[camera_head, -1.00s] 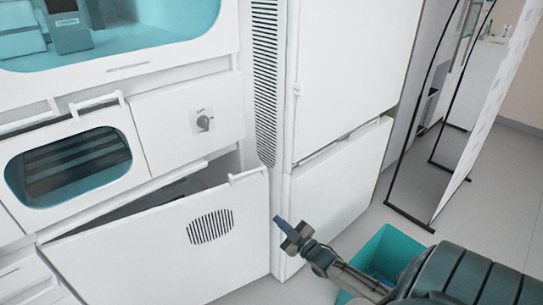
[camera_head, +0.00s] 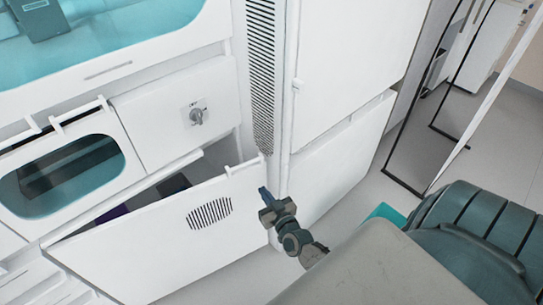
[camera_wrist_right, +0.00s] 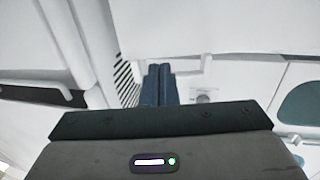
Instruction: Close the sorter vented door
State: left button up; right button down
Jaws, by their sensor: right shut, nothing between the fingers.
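The sorter vented door (camera_head: 165,238) is a white panel with a slotted oval vent (camera_head: 209,213) and a small white handle (camera_head: 245,165) on its top edge. It is tilted outward, with a dark gap along its top into the compartment. My right gripper (camera_head: 264,193) is shut and empty, just right of the door's right edge, near its upper corner; I cannot tell if it touches. In the right wrist view its two blue fingers (camera_wrist_right: 158,84) are together before white panels. My left gripper is not in view.
Above the door are a windowed door (camera_head: 70,173) and a panel with a knob (camera_head: 196,116). White cabinet doors (camera_head: 345,150) stand to the right. A teal bin (camera_head: 386,214) is on the floor, partly hidden. Dark items (camera_head: 173,184) show inside the opening.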

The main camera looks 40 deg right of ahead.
aim_at(250, 173)
jog(key=w, duration=0.4)
jog(key=w+d, duration=0.1)
jog(key=w, duration=0.2)
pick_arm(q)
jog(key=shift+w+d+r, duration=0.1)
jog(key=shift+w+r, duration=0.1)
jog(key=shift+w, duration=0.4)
pick_arm(e)
jog(key=shift+w, duration=0.25)
